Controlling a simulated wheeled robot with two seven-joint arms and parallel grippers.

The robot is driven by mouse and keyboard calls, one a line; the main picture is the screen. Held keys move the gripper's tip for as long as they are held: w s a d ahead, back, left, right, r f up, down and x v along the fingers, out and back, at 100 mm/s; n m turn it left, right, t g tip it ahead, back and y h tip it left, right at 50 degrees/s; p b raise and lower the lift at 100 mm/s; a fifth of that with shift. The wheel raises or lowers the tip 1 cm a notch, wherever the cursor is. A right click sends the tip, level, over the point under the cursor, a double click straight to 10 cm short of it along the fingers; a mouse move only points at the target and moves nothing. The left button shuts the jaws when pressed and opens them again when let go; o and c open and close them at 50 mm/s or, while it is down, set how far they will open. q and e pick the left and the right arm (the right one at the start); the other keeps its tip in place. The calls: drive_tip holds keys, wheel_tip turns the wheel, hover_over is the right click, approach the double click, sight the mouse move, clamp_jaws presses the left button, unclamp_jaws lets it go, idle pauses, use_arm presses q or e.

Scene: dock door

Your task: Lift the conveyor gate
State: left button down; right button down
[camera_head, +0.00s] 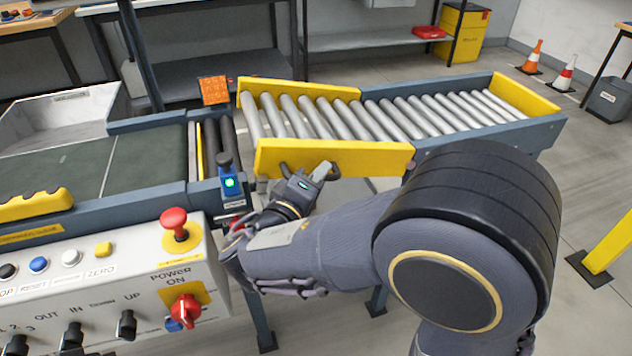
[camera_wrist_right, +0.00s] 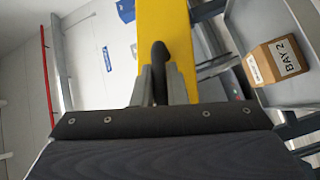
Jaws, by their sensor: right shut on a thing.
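The conveyor gate (camera_head: 350,159) is a short roller section with yellow side plates, between the belt conveyor on the left and the longer roller conveyor on the right. It looks tilted, its left end higher than its right end. My right gripper (camera_head: 313,179) is at the near yellow side plate. In the right wrist view its fingers (camera_wrist_right: 159,90) are shut on the gate's dark handle (camera_wrist_right: 158,56), against the yellow plate (camera_wrist_right: 175,30). My forearm hides part of the space below the gate. My left gripper is not in view.
The belt conveyor (camera_head: 90,172) lies left. A control panel (camera_head: 130,262) with a red mushroom button (camera_head: 174,221) stands close at the lower left. The roller conveyor (camera_head: 440,108) runs right. A boxed carton marked BAY 2 (camera_wrist_right: 275,60) shows in the wrist view.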

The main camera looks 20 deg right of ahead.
drive_tip(key=d+r+m+g+y+p, duration=0.3)
drive_tip(key=d+r+m+y+p, duration=0.2)
drive_tip(key=d+r, duration=0.9)
drive_tip(key=shift+w+d+r+m+y+p, duration=0.25)
drive_tip(key=shift+r+m+y+p, duration=0.15)
drive_tip(key=shift+r+y+p, duration=0.7)
drive_tip(key=shift+f, duration=0.1)
drive_tip(key=c, duration=1.5)
unclamp_jaws()
drive_tip(key=shift+o, duration=0.2)
drive_tip(key=v, duration=0.8)
drive_tip(key=shift+p, duration=0.4)
